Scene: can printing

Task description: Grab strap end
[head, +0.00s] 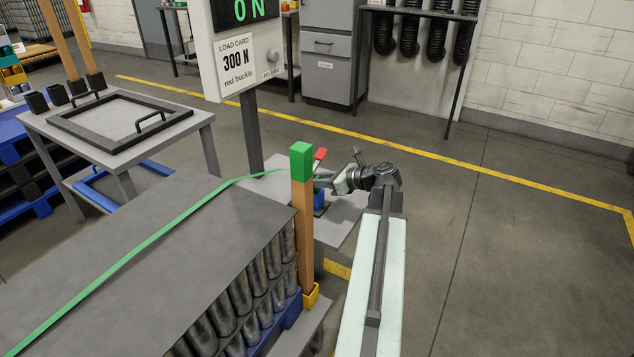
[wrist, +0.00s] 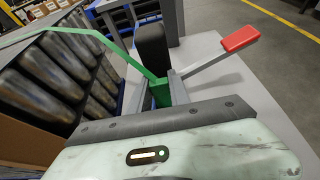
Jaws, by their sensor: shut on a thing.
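The green strap (head: 135,253) lies across the grey sheet (head: 150,225) on top of the stacked cans. It runs past the post with the green cap (head: 301,165) toward my gripper (head: 326,181). In the wrist view the green strap (wrist: 112,38) slopes down to its end (wrist: 160,92) between the two fingers of my gripper (wrist: 162,84). My gripper is shut on the strap end. A red lever (wrist: 240,38) sticks up just right of the fingers; it also shows in the head view (head: 320,153). The post partly hides the strap near my gripper in the head view.
A display reading 0 N stands above a load card (head: 236,65) marked 300 N, red buckle. Dark cans (head: 240,300) fill the stack beside my arm. A small table with a black frame (head: 120,122) stands left. Open floor (head: 500,230) lies right.

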